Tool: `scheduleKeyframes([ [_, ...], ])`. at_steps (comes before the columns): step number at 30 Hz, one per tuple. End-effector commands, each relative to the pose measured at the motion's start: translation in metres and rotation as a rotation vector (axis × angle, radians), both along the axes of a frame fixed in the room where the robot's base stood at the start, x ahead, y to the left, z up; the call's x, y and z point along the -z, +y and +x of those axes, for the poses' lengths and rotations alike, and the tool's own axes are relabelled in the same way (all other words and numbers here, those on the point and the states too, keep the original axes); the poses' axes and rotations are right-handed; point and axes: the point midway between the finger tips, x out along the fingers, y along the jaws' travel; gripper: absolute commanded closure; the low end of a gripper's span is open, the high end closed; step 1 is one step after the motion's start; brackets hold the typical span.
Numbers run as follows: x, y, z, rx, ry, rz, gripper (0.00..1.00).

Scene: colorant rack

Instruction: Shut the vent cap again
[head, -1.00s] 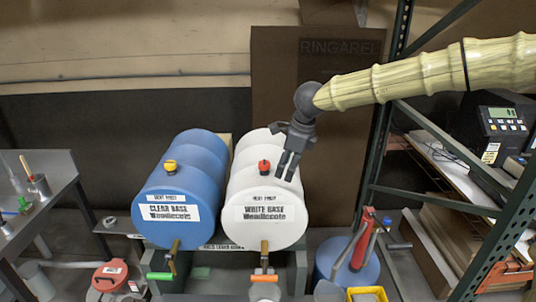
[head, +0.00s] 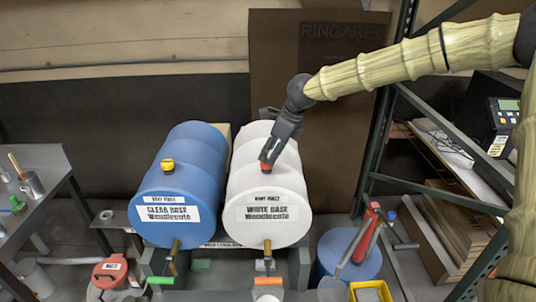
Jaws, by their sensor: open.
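The white drum (head: 266,190) lies on its side in the middle of the head view, labelled "WHITE BASE". The blue drum (head: 182,178), labelled "CLEAR BASE", lies to the left with a yellow vent cap (head: 167,165) on top.
A green metal shelf post (head: 376,150) stands to the right, with a scale (head: 504,125) on the shelf. A steel table (head: 35,180) is at the left. A blue container with red-handled tools (head: 345,250) and a yellow bin (head: 371,291) stand at lower right.

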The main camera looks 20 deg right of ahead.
Motion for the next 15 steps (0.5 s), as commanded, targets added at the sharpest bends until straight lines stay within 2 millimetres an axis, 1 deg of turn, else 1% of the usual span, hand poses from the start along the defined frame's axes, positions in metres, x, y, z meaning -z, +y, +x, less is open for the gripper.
scheduleKeyframes([
  [3, 0.012, 0.005, 0.004, -0.001, 0.002, -0.001, 0.43],
  [7, 0.023, 0.009, 0.006, -0.002, 0.001, -0.001, 0.43],
  [15, 0.029, 0.012, 0.008, -0.003, -0.001, 0.001, 0.43],
])
